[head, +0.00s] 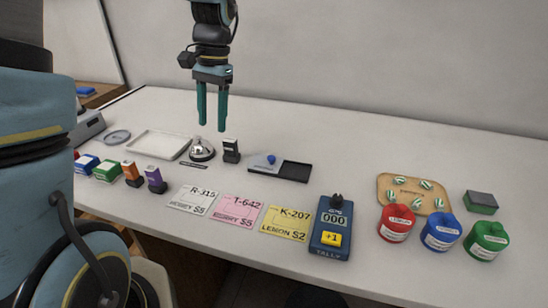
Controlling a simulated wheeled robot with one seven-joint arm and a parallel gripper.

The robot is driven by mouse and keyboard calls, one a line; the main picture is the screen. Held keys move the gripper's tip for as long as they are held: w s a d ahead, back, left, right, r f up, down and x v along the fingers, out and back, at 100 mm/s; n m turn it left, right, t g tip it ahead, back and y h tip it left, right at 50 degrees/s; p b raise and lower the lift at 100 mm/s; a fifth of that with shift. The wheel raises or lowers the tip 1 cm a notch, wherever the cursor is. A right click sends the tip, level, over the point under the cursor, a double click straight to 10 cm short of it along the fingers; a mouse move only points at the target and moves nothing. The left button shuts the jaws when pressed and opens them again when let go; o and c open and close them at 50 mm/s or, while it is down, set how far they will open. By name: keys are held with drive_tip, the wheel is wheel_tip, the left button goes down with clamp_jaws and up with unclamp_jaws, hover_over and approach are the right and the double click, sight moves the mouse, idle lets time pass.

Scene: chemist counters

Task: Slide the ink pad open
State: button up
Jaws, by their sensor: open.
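The ink pad (294,171) is a flat dark case lying on the counter near the middle.
Near the gripper are a silver bell (202,150) and a dark stamp (231,151). A white tray (159,145) is further left. Cards, a blue tally counter (330,230) and coloured jars (397,223) line the front. The counter right of the pad is clear up to a wooden tray (383,190).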

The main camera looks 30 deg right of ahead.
sight(272, 157)
drive_tip(key=s+d+m+y+b, duration=0.1)
drive_tip(key=s+d+m, duration=0.2)
drive_tip(key=d, duration=0.6)
drive_tip(key=s+d+m+y+b, duration=0.15)
drive_tip(key=d+m, duration=0.25)
drive_tip(key=d, duration=0.4)
drive_tip(key=shift+y, duration=0.25)
drive_tip(key=x, duration=0.3)
drive_tip(key=p+x, duration=0.1)
drive_tip(key=x, duration=0.2)
drive_tip(key=p+x, duration=0.1)
drive_tip(key=x, duration=0.3)
drive_tip(key=shift+s, duration=0.4)
drive_tip(key=shift+c, duration=0.3)
clamp_jaws()
